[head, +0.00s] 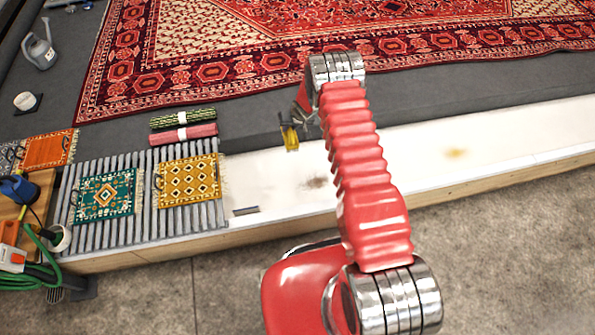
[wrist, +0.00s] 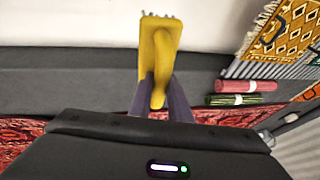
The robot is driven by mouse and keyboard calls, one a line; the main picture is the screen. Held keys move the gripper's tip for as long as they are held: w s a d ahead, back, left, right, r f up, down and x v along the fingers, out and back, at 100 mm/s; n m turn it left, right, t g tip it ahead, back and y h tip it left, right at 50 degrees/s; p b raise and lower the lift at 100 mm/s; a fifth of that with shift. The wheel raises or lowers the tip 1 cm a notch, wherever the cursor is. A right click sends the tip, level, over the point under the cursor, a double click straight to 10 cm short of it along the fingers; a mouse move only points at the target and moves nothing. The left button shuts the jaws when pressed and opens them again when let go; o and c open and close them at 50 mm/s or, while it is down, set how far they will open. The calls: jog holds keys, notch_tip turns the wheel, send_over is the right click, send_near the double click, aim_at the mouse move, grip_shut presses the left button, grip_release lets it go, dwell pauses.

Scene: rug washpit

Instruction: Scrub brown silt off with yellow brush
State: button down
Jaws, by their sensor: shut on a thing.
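My gripper (wrist: 158,96) is shut on the yellow brush (wrist: 160,42), whose handle lies between the two fingers. In the head view the yellow brush (head: 290,138) hangs above the white surface (head: 255,178), near its back edge; I cannot tell whether it touches. A brown silt patch (head: 316,182) lies on the white surface, in front and a little right of the brush. A yellowish stain (head: 456,153) lies farther right on the same surface. My arm hides part of the white surface between the two marks.
A slatted rack (head: 146,205) at left holds a green rug (head: 105,195) and a gold rug (head: 189,181). Two rolled rugs (head: 183,134) lie behind it. A small grey bar (head: 246,210) lies on the white surface. A large red carpet (head: 190,60) spreads behind.

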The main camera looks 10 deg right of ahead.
jog(key=s+d+f, duration=0.1)
jog(key=s+f, duration=0.3)
jog(key=f, duration=0.6)
jog(key=s+d+f+m, duration=0.1)
jog(key=s+f, duration=0.4)
jog(key=f, duration=0.5)
jog(key=shift+d+f, duration=0.15)
jog(key=shift+f, duration=0.25)
jog(key=shift+f, duration=0.1)
